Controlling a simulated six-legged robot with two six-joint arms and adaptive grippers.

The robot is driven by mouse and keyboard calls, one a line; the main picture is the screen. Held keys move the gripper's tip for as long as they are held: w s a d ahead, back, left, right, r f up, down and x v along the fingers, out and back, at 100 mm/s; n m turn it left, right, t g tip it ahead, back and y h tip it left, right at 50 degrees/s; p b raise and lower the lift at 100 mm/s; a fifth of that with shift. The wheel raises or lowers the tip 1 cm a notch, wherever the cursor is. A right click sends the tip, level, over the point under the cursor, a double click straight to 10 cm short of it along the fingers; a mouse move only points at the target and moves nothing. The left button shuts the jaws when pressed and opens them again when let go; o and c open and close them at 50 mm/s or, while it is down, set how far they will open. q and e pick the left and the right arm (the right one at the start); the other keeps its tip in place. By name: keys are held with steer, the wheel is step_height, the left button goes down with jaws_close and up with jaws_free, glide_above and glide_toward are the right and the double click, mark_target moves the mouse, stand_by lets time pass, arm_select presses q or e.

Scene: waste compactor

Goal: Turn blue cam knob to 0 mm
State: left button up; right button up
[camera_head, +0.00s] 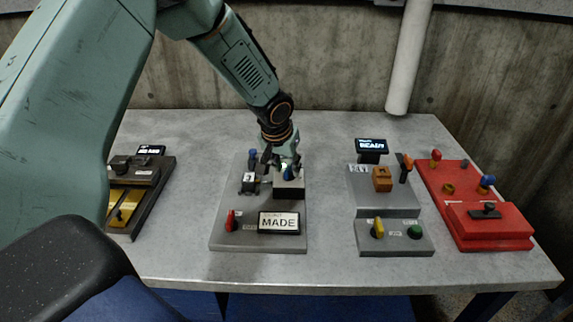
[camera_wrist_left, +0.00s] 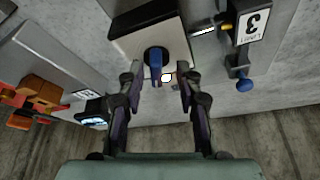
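A blue knob (camera_wrist_left: 155,62) with a round black base sits on a black and white block (camera_wrist_left: 125,43), seen in the left wrist view. It is probably the cam knob; in the head view a bit of blue (camera_head: 287,171) shows under the gripper, mostly hidden. My left gripper (camera_wrist_left: 161,72) is open, its two fingers apart on either side of the knob, with gaps visible. In the head view the left gripper (camera_head: 285,163) points down over the block on the grey middle panel (camera_head: 230,210). No scale reading is legible. My right gripper is not in view.
A blue ball knob (camera_head: 253,153) and a label (camera_head: 249,181) stand just left of the gripper. Other panels stand at both sides, including a red one (camera_head: 515,221).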

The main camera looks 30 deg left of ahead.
arm_select(q)
steer(key=shift+w+d+r, duration=0.1)
steer(key=shift+d, duration=0.25)
steer(key=shift+a, duration=0.3)
steer(key=c, duration=0.5)
steer(key=shift+d, duration=0.15)
jaws_close()
